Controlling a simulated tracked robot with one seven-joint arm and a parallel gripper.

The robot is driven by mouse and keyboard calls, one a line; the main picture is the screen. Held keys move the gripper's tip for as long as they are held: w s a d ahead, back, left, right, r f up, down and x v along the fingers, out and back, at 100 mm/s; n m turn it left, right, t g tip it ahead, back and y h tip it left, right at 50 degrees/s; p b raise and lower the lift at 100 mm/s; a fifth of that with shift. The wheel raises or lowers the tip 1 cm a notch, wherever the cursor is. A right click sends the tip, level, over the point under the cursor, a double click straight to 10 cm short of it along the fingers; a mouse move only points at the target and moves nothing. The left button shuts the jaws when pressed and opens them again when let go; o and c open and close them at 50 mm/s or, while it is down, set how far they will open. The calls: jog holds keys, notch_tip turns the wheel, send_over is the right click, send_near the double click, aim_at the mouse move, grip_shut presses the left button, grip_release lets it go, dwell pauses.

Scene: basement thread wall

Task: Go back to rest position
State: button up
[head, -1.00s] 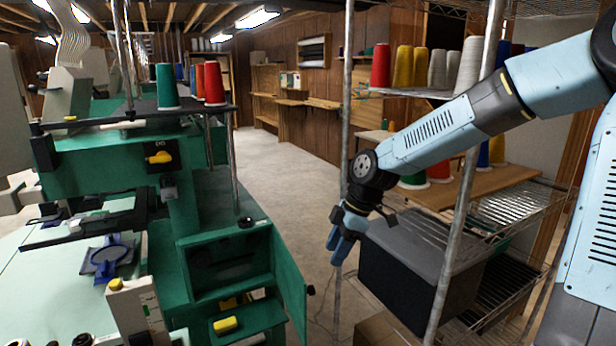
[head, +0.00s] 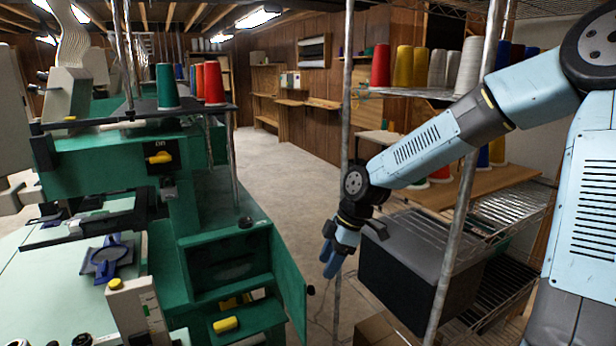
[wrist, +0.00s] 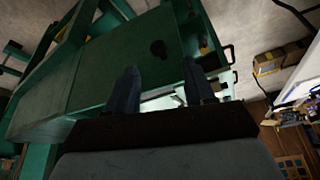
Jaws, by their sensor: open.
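My gripper (head: 331,260) hangs at the end of my light-blue arm, in front of the wire shelf rack, its blue fingers pointing down. In the wrist view my gripper (wrist: 166,90) has its two dark fingers apart with nothing held between them. Beyond the fingers lies the green machine (wrist: 110,60), with a small black knob on its surface. In the head view the gripper is in free air, to the right of the green machine (head: 215,205) and beside a grey bin.
The wire rack's upright pole (head: 468,190) stands close to my arm. The grey bin (head: 420,260) sits on a lower shelf. Thread cones (head: 405,68) line an upper shelf. A cardboard box (head: 383,330) lies low by the rack. The aisle floor (head: 280,170) is clear.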

aim_at(313, 289)
jog(key=shift+w+x, duration=0.2)
jog(key=shift+x, duration=1.85)
jog(key=shift+w+x, duration=0.2)
jog(key=shift+x, duration=1.85)
jog(key=shift+d, duration=0.1)
